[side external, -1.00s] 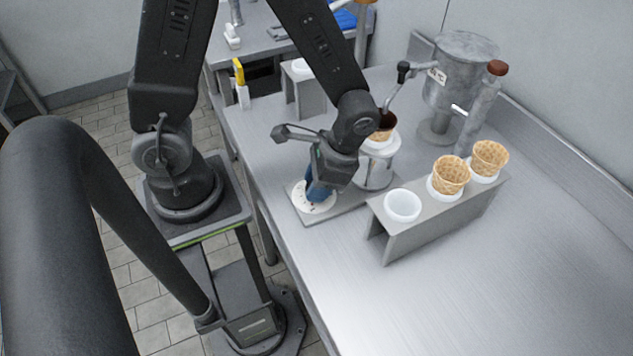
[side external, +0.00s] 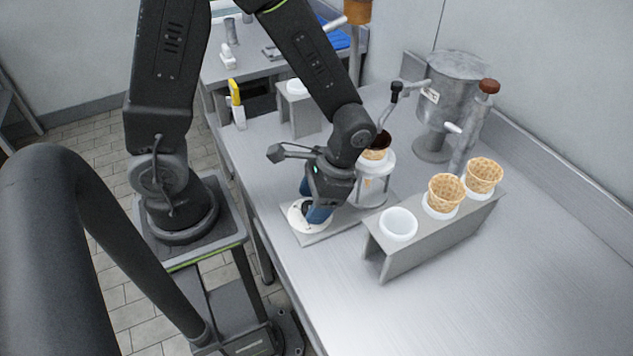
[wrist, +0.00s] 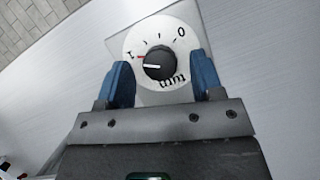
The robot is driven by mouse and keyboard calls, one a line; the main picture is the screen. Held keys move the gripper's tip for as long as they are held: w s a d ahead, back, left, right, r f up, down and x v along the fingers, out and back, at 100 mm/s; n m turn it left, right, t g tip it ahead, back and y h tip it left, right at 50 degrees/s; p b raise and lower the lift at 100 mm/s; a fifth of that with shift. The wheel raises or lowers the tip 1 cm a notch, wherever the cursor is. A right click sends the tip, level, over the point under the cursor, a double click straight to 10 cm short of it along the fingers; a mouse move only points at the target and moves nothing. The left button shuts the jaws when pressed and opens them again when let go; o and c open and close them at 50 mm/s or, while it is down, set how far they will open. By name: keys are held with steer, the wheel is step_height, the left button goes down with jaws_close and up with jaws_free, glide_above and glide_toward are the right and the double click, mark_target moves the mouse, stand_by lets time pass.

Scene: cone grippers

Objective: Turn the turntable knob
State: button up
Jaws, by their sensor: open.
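The turntable knob (wrist: 159,62) is a black round knob with a white pointer line, on a white dial (wrist: 182,27) with tick marks, a 0 and a small red mark. The pointer is turned toward the left, near the red mark. In the wrist view my gripper (wrist: 161,72) is open, with one blue finger on each side of the knob. Whether the fingers touch it I cannot tell. In the side view my gripper (side external: 312,212) is low over the white dial (side external: 297,222) and hides most of the knob. A cone (side external: 376,152) with dark filling stands on the white turntable (side external: 374,180) just behind.
A grey rack (side external: 430,238) on the right holds two empty waffle cones (side external: 446,190) and an empty white cup ring (side external: 398,223). A metal dispenser (side external: 452,90) with a spout stands behind. The front right of the steel table (side external: 480,300) is clear.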

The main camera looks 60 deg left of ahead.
steer(key=v, duration=0.5)
steer(key=shift+r, duration=0.1)
step_height(320, 180, up, 6)
steer(key=shift+s+r, duration=0.15)
steer(key=shift+r, duration=0.05)
steer(key=s+a+r+n+t+h, duration=0.1)
steer(key=s+a+r+n+t, duration=0.2)
steer(key=r+t, duration=0.6)
steer(key=shift+s+a+t, duration=0.4)
steer(key=shift+s+t, duration=0.1)
steer(key=shift+s, duration=0.05)
steer(key=shift+r, duration=0.1)
stand_by(0.7)
